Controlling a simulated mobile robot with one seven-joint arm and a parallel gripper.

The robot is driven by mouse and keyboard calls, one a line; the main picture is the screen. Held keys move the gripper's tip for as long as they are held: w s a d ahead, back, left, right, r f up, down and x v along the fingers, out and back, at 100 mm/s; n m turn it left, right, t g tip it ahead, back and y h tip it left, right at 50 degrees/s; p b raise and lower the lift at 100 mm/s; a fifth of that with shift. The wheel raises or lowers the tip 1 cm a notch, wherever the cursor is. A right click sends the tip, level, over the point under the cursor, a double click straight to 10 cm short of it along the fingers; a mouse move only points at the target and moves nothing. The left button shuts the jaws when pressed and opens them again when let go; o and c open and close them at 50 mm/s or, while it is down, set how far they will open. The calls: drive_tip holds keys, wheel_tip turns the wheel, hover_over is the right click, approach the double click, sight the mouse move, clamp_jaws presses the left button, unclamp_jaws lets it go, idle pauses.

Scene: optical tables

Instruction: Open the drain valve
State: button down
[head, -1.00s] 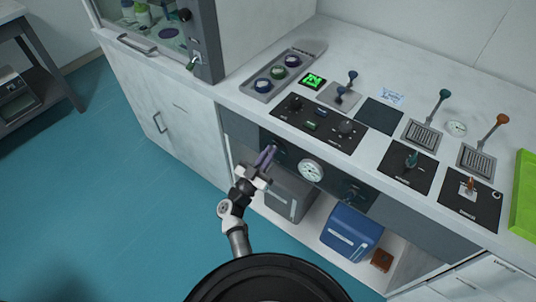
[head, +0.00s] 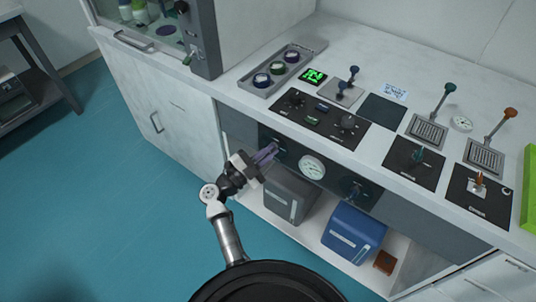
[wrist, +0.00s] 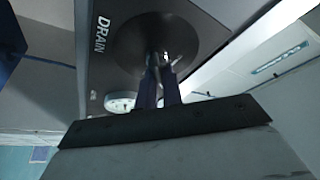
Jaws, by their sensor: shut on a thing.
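The drain valve (wrist: 188,38) is in the wrist view, with a dark round base on a dark panel beside the white word DRAIN (wrist: 102,36). In the head view it is on the front panel, left of the gauge, and largely hidden by my gripper (head: 270,152). The purple-grey fingers, also in the wrist view (wrist: 162,66), are shut on the valve's handle at the middle of the round base. Little of the handle shows between them, so its angle cannot be read.
A white round gauge (head: 312,167) is just right of my gripper, and another valve (head: 356,190) is farther right. A grey box (head: 291,195) and a blue box (head: 353,234) stand on the shelf below. The floor (head: 120,215) to the left is clear.

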drive_tip(key=shift+f+m+g+y+b, duration=0.1)
drive_tip(key=shift+m+g+y+b, duration=0.3)
drive_tip(key=shift+m, duration=1.05)
drive_tip(key=shift+f+m+g+y+b, duration=0.1)
drive_tip(key=shift+m+g+b, duration=0.15)
drive_tip(key=shift+m+g, duration=0.75)
drive_tip(key=shift+m+g+y+b, duration=0.1)
drive_tip(key=shift+m+y+b, duration=0.2)
drive_tip(key=shift+m, duration=1.55)
drive_tip(key=c, duration=1.6)
unclamp_jaws()
drive_tip(key=shift+o, duration=0.2)
drive_tip(key=b+v, duration=0.3)
drive_tip(key=v, duration=1.1)
drive_tip(key=shift+w+r, duration=0.1)
